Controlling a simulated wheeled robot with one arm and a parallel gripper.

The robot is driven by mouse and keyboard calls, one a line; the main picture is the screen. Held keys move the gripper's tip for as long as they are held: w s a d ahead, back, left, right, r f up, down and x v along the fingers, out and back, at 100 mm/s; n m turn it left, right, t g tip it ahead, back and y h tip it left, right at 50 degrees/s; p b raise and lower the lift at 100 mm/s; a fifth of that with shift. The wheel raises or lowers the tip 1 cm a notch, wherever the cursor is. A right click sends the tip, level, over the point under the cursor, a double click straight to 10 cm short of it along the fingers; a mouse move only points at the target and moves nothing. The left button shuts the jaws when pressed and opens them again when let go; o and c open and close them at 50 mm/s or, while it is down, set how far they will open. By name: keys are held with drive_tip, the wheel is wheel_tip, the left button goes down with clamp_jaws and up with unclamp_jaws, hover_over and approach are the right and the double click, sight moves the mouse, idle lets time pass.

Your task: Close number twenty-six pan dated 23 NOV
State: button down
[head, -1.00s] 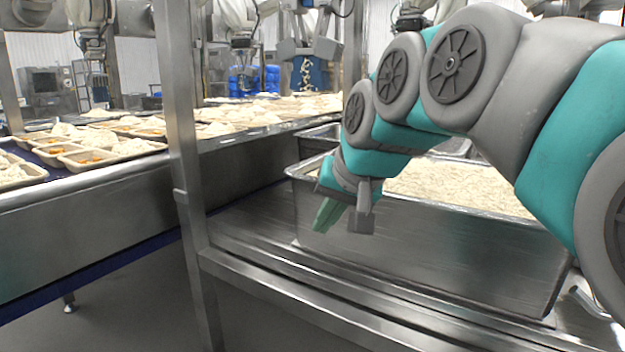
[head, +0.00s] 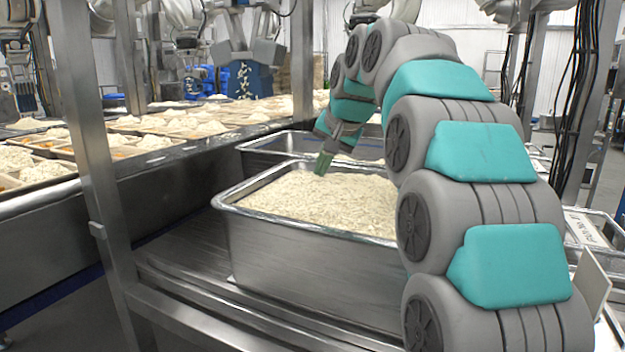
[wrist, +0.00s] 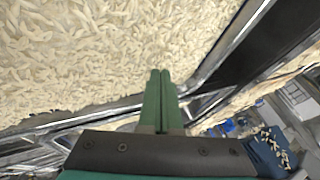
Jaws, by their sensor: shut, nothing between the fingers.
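A deep steel pan (head: 300,257) full of rice (head: 325,203) stands open on the steel shelf in the head view. I can read no number or date on it. A second steel pan (head: 268,148) stands behind the first, partly hidden by my arm.
A conveyor (head: 180,150) with several trays of rice runs along the left and back. A steel post (head: 95,190) stands at the left front. Other robot arms (head: 250,50) hang over the conveyor. The steel shelf (head: 185,270) is bare left of the near pan.

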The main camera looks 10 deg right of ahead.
approach(289, 201)
wheel_tip(289, 201, down, 5)
drive_tip(key=w+d, duration=0.1)
drive_tip(key=d, duration=0.2)
drive_tip(key=w+a, duration=0.1)
drive_tip(key=w+a+p, duration=0.1)
drive_tip(key=a, duration=0.1)
drive_tip(key=shift+w+a+r, duration=0.1)
drive_tip(key=shift+a+r, duration=0.1)
drive_tip(key=shift+a, duration=0.15)
